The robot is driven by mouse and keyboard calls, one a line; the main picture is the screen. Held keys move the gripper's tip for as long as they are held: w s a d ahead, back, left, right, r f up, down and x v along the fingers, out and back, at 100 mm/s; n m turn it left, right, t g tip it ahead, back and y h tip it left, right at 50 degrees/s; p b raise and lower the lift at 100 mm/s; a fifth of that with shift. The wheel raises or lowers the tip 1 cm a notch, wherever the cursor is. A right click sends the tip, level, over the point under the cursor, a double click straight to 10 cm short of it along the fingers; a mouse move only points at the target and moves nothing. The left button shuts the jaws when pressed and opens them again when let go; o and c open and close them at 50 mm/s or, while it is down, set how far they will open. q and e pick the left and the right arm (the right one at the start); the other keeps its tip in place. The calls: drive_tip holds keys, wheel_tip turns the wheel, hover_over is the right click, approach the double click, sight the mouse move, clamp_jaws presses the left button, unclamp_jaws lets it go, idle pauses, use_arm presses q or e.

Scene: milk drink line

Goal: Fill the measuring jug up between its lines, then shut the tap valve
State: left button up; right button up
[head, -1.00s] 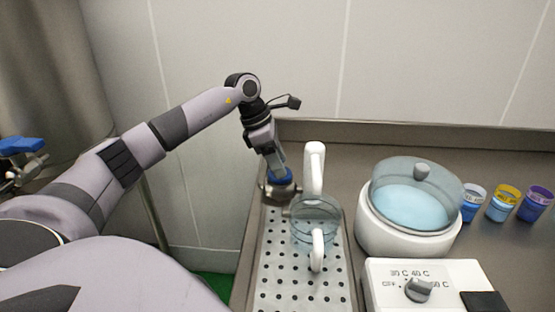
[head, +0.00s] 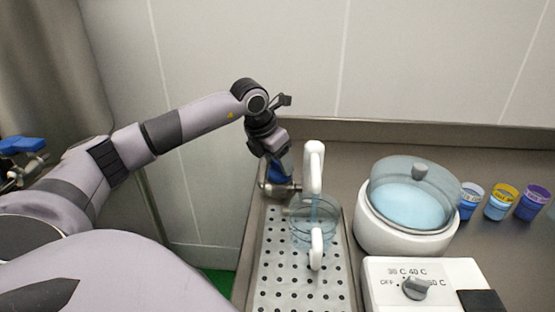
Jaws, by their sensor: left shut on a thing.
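The clear measuring jug (head: 298,226) stands on the perforated drip tray (head: 281,283), its white handle (head: 316,250) toward me. The white tap spout (head: 314,168) is above it, and a thin blue stream runs down from the spout into the jug. The level against the jug's lines is too small to tell. The fingers partly hide the handle. My right gripper is not in view.
A white round warmer (head: 385,232) with a clear lid and blue liquid stands right of the tray. A control box (head: 440,275) with a dial is in front of it. Several small coloured cups (head: 497,205) stand at the right. A wall closes the back.

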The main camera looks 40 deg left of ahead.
use_arm(q)
drive_tip(key=shift+r+n, duration=0.1)
drive_tip(key=shift+n, duration=0.3)
drive_tip(key=o, duration=1)
drive_tip(key=shift+o, duration=0.2)
drive_tip(key=v, duration=0.7)
drive_tip(key=shift+b, duration=0.3)
drive_tip(key=shift+d, duration=0.1)
